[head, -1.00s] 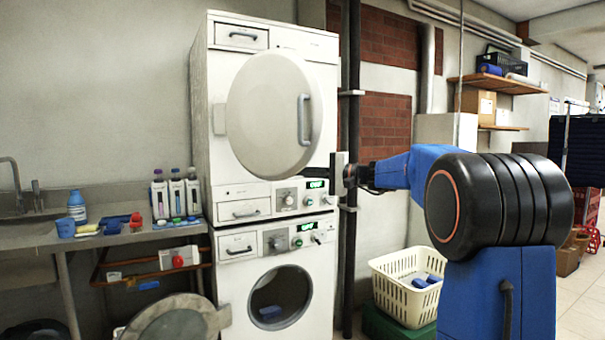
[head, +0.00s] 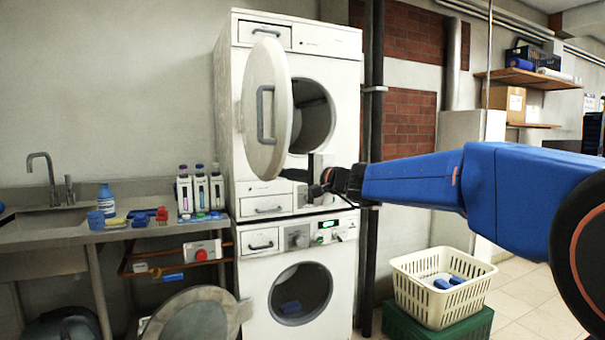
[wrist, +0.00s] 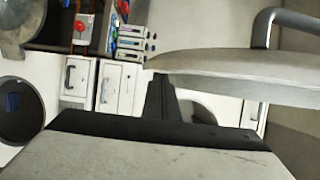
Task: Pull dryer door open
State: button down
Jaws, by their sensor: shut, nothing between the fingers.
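The upper dryer's round white door (head: 267,105) stands part-way open, hinged on its left side, with a grey bar handle (head: 265,114) on its outer face. The dark round opening (head: 312,115) of the upper dryer shows to its right. My gripper (head: 290,174) is at the lower edge of the door, shut and empty, apart from the handle. In the wrist view the door (wrist: 240,72) shows edge-on beside the gripper fingers (wrist: 160,95), with its handle (wrist: 268,28) on the far side. I cannot tell whether the fingers touch the door.
The lower dryer (head: 298,290) has its door (head: 195,320) wide open at lower left. A sink counter (head: 120,232) with bottles stands left. A cream laundry basket (head: 440,290) on a green box stands right. A dark vertical pipe (head: 372,150) runs beside the dryers.

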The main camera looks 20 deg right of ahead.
jog(key=a, duration=1.5)
jog(key=shift+s, duration=0.4)
jog(key=shift+a, duration=0.1)
